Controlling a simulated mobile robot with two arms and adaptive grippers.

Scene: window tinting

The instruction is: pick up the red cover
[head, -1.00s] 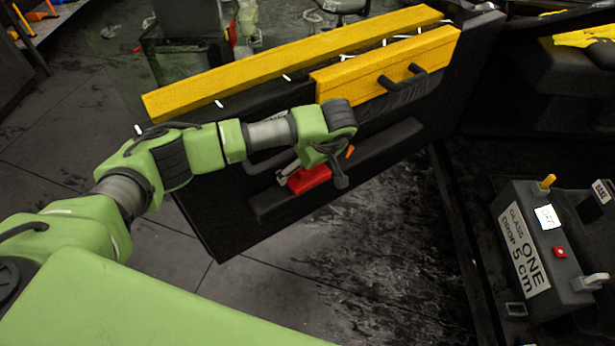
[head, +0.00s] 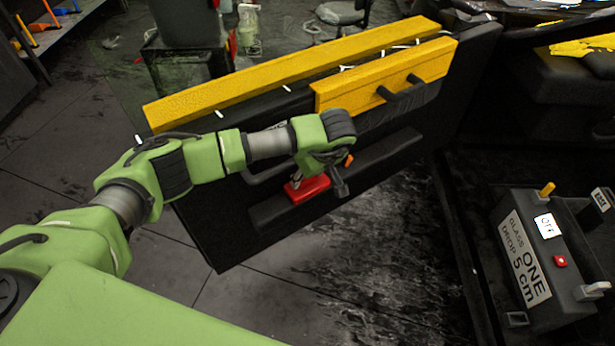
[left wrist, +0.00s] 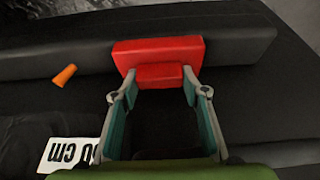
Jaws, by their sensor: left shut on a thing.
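The red cover (head: 309,190) sits on the dark armrest ledge of the door panel (head: 235,230) in the head view. It also shows in the left wrist view (left wrist: 158,52), as a wide red block with a smaller raised tab. My left gripper (head: 297,182) is at the cover, partly hidden behind its own wrist. In the left wrist view the left gripper's fingertips (left wrist: 163,77) are on either side of the tab, shut on it. The cover still appears to rest against the ledge. My right gripper is not in view.
An orange peg (left wrist: 64,75) stands near the cover. A black switch box (head: 525,260) with a red button is at right. Dark floor lies below the door.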

